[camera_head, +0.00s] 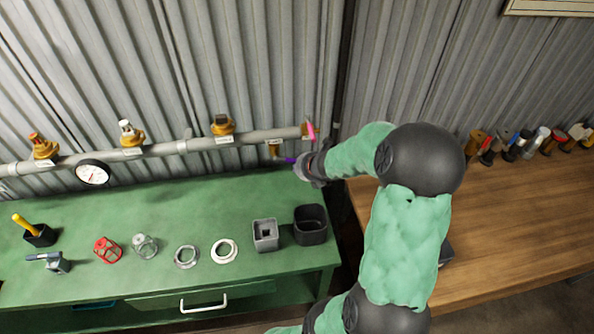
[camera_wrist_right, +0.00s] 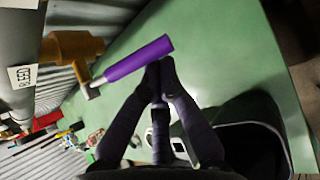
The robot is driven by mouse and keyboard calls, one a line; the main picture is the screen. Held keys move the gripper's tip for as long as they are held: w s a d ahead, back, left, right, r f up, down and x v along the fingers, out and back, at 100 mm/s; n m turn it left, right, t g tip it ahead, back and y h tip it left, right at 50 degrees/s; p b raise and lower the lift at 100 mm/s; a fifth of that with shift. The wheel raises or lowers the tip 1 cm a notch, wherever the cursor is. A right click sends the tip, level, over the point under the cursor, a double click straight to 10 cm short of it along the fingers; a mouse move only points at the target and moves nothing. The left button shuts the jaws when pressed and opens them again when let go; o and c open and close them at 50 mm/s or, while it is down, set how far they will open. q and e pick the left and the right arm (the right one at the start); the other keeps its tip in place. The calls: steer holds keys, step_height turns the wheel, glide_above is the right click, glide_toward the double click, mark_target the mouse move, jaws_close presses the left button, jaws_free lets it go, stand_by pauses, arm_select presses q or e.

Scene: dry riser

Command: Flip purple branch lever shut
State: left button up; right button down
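The purple branch lever (camera_head: 289,160) shows in the head view just left of my right gripper (camera_head: 301,163). In the right wrist view the purple lever (camera_wrist_right: 138,60) runs slantwise from a metal stem on a brass valve (camera_wrist_right: 70,47). The valve sits beside the grey pipe (camera_head: 200,145). My right gripper's fingers (camera_wrist_right: 160,66) come together at the tips, with nothing seen between them. The tips are close beside the lever's free end; I cannot tell whether they touch it. My left gripper is not in view.
A pink handle (camera_head: 311,131) stands at the pipe's right end, close above my right gripper. Below is a green bench (camera_head: 150,215) with a black bin (camera_head: 310,225), a grey square holder (camera_head: 265,235) and rings. A wooden bench (camera_head: 500,225) is on the right.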

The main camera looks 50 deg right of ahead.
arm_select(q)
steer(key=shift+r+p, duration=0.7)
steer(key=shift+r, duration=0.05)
arm_select(e)
steer(key=shift+s+d+r, duration=0.1)
steer(key=shift+d+r, duration=0.1)
steer(key=shift+r, duration=0.4)
steer(key=shift+s+d+r, duration=0.1)
steer(key=shift+d+r, duration=0.05)
steer(key=shift+r, duration=0.45)
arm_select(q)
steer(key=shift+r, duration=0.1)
arm_select(e)
steer(key=shift+r, duration=0.1)
